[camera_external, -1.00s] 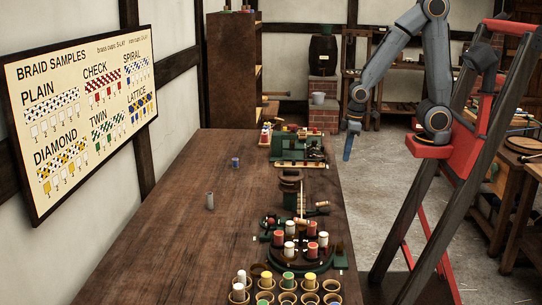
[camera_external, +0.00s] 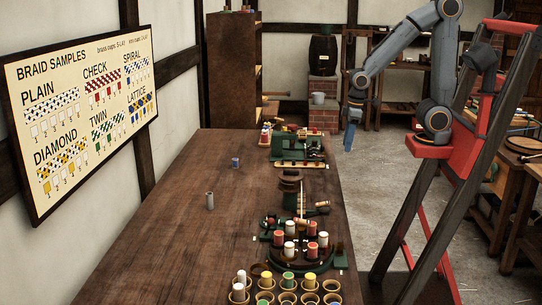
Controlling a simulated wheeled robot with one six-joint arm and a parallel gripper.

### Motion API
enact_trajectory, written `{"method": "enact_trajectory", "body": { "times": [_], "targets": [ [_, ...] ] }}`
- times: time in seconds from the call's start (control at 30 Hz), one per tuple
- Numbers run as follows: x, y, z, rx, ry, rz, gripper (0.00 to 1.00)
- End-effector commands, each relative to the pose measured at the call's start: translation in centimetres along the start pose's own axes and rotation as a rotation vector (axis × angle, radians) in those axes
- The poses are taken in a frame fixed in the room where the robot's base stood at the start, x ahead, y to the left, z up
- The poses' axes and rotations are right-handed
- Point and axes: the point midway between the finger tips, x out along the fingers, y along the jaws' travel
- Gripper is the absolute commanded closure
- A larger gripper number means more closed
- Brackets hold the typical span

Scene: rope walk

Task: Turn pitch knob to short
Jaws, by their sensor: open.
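My gripper (camera_external: 349,138) hangs in the air over the floor, just right of the table's far right edge. It points down, is open and holds nothing I can see. It is apart from the green machine (camera_external: 290,151) at the far right of the table, which has several coloured knobs or buttons along its front. Nearer stands the braiding machine, a dark round plate (camera_external: 293,256) with red and white bobbins around it. I cannot tell which part is the pitch knob; its setting is too small to read.
The long wooden table (camera_external: 170,230) is mostly bare on its left, with a small grey cylinder (camera_external: 210,201) and a blue spool (camera_external: 235,163) on it. Cups (camera_external: 331,285) with bobbins stand at the near edge. A braid samples board (camera_external: 85,110) hangs on the left wall.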

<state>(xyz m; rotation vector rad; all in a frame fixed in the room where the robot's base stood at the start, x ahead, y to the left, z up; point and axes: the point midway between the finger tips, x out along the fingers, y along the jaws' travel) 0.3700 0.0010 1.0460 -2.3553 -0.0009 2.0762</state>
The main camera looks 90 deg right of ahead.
Motion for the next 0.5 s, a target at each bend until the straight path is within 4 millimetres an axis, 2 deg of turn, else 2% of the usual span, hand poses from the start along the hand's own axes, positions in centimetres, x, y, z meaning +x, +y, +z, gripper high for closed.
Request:
{"method": "enact_trajectory", "body": {
  "times": [0.27, 0.5],
  "targets": [
    [0.0, -1.7, -4.0, -0.232, -0.027, 0.019, 0.55],
    [0.1, -4.4, -8.9, -0.520, -0.060, 0.047, 0.55]
  ]
}}
